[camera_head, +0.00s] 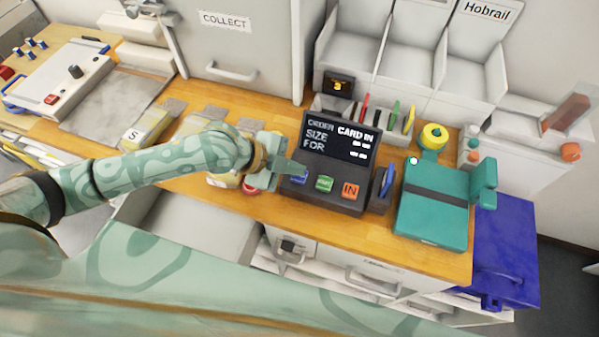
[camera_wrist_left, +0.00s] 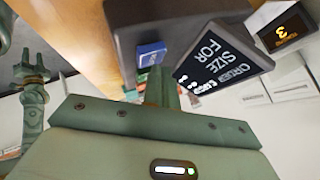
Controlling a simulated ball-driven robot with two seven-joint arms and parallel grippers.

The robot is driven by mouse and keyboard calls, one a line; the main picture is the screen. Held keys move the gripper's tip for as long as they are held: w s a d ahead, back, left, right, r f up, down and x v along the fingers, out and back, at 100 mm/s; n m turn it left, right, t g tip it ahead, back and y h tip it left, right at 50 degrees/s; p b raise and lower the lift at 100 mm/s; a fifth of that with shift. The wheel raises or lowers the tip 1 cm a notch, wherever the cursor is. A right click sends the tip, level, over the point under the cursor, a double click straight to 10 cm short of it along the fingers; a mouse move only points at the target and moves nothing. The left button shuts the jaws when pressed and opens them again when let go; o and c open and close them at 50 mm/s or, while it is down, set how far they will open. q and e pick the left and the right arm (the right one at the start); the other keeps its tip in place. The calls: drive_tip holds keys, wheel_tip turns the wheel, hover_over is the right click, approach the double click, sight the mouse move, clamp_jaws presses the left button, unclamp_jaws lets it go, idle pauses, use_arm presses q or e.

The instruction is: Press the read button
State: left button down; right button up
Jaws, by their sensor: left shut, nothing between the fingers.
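The black order terminal (camera_head: 335,190) stands on the wooden counter. Its tilted screen (camera_head: 340,137) reads "ORDER CARD IN", with dashes beside SIZE and FOR. Its front has a blue button (camera_head: 300,176), a green button (camera_head: 324,183) and an orange button (camera_head: 350,191) marked IN; I cannot read the other labels. My left gripper (camera_head: 297,168) is shut and empty, its tips close to the blue button. The blue button (camera_wrist_left: 151,54) also shows just beyond the fingers in the left wrist view; contact is unclear. My right gripper (camera_wrist_left: 31,72) seems to show at the wrist view's left edge.
A blue card (camera_head: 387,181) stands at the terminal's right side. A teal box (camera_head: 432,205) with a dark band sits further right. A small display (camera_head: 339,85) and a pen tray (camera_head: 365,117) are behind. Folded packets (camera_head: 148,128) lie left.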

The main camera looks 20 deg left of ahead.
use_arm(q)
drive_tip(key=shift+f, duration=0.5)
idle(0.3)
drive_tip(key=shift+r, duration=0.1)
drive_tip(key=shift+r+p, duration=0.8)
drive_tip(key=shift+r, duration=0.05)
wheel_tip(320, 180, up, 5)
drive_tip(key=p, duration=0.5)
drive_tip(key=shift+r, duration=0.1)
idle(0.8)
